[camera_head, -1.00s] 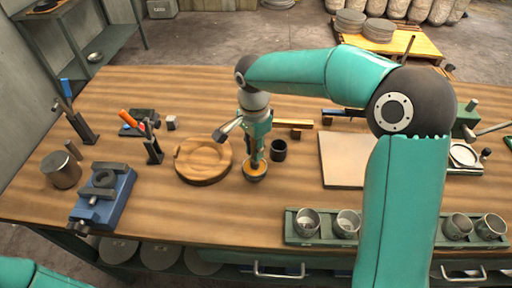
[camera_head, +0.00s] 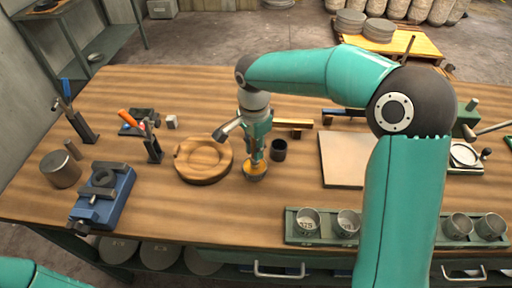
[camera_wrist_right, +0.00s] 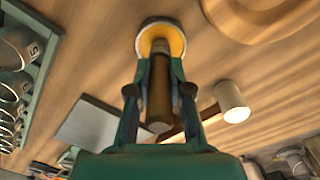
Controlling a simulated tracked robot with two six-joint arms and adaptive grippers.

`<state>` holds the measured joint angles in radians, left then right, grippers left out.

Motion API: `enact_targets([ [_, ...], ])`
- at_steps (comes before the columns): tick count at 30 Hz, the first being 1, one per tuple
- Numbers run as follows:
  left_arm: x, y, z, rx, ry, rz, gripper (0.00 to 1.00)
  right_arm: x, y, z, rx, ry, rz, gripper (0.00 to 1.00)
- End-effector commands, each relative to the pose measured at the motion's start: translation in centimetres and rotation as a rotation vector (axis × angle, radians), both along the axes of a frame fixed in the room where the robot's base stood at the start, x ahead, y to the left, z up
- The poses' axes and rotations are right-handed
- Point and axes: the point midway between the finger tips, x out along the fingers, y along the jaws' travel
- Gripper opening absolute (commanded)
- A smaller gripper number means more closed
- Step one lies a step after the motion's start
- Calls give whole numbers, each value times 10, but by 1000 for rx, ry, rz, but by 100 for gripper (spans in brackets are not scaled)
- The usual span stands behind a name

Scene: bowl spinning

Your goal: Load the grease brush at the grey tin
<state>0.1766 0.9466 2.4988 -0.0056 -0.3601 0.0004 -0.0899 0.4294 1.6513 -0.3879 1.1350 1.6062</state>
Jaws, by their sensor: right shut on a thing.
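The grey tin (camera_head: 255,177) is a shallow round tin with yellow-orange grease, on the table beside the round wooden base; it also shows in the right wrist view (camera_wrist_right: 143,42). My right gripper (camera_head: 254,152) points down above the tin. In the right wrist view its two fingers (camera_wrist_right: 160,95) are shut on the brown handle of the grease brush (camera_wrist_right: 160,82). The brush stands roughly upright, its lower end over or in the grease. I cannot tell how deep the bristles go. My left gripper is out of view.
A blue vise (camera_head: 103,196) and grey cylinder (camera_head: 61,170) stand at left. A rack of metal cups (camera_head: 325,240) lines the front edge. A pale board (camera_head: 342,160) lies right.

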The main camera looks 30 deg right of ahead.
Motion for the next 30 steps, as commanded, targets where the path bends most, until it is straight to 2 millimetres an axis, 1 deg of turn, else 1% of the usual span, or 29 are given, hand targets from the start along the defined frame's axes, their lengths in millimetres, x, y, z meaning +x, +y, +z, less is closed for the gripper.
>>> enact_targets([
  [4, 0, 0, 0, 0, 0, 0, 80, -1, 0, -2, 0, 5, 1, 0],
  [8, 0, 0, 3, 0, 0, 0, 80, -1, 0, 2, 0, 5, 1, 0],
  [30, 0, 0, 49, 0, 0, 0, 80, 0, 0, 63, 0, 2, 1, 0],
])
